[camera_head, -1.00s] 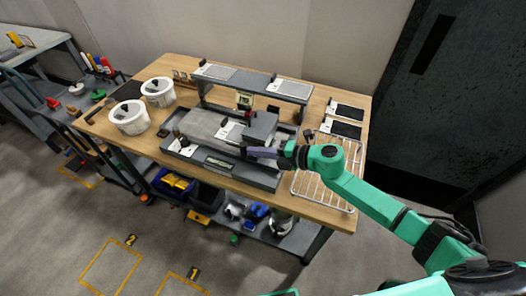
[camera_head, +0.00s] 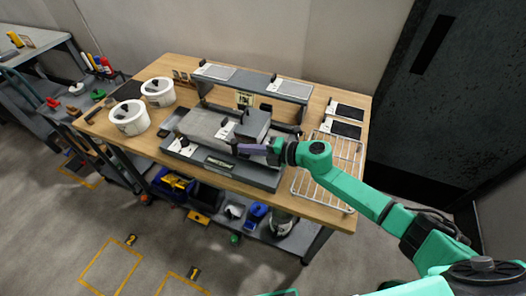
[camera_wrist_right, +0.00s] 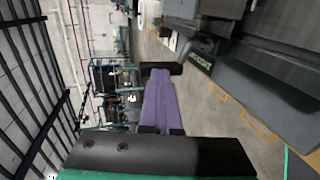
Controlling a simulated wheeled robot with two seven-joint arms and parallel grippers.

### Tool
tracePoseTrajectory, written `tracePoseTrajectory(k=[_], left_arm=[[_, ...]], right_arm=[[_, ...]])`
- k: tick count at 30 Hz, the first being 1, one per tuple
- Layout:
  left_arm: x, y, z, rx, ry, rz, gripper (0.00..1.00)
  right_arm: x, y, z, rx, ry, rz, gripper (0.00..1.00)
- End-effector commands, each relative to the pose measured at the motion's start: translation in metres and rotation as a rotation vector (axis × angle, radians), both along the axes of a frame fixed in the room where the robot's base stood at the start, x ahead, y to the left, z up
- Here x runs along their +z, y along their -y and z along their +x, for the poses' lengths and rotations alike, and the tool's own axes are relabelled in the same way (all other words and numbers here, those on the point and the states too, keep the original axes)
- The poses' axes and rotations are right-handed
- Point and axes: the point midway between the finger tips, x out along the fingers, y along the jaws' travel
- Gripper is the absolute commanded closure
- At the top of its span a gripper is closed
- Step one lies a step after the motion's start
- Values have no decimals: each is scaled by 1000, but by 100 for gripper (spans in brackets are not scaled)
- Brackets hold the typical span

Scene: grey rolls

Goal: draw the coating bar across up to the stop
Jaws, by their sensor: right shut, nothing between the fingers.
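The flat coater (camera_head: 208,122) lies on the wooden bench, with a grey bed and a small label on its front edge. A dark grey block (camera_head: 254,122), which seems to be the coating bar's carriage, sits across the right half of the bed. A white card lies against its left side. My right gripper (camera_head: 238,149), with purple fingers, is shut and empty at the block's front side. I cannot tell whether it touches the block. In the right wrist view the shut fingers (camera_wrist_right: 161,85) point past the coater's labelled front edge (camera_wrist_right: 202,60). My left gripper is not in view.
A grey raised shelf (camera_head: 250,83) with two cards stands behind the coater. A wire rack (camera_head: 330,180) lies to the right, under my right arm. Two white tubs (camera_head: 130,118) stand at the left. Two dark panels (camera_head: 345,112) lie at the back right.

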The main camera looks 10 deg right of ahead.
Motion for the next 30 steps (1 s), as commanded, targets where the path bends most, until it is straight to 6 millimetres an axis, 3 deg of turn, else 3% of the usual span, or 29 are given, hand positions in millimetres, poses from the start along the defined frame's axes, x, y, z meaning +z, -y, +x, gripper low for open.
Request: tracePoseTrajectory(k=[21, 30], left_arm=[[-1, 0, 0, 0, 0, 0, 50], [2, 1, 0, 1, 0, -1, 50]], right_arm=[[0, -19, 11, 2, 1, 2, 100], [0, -2, 1, 0, -3, 2, 100]])
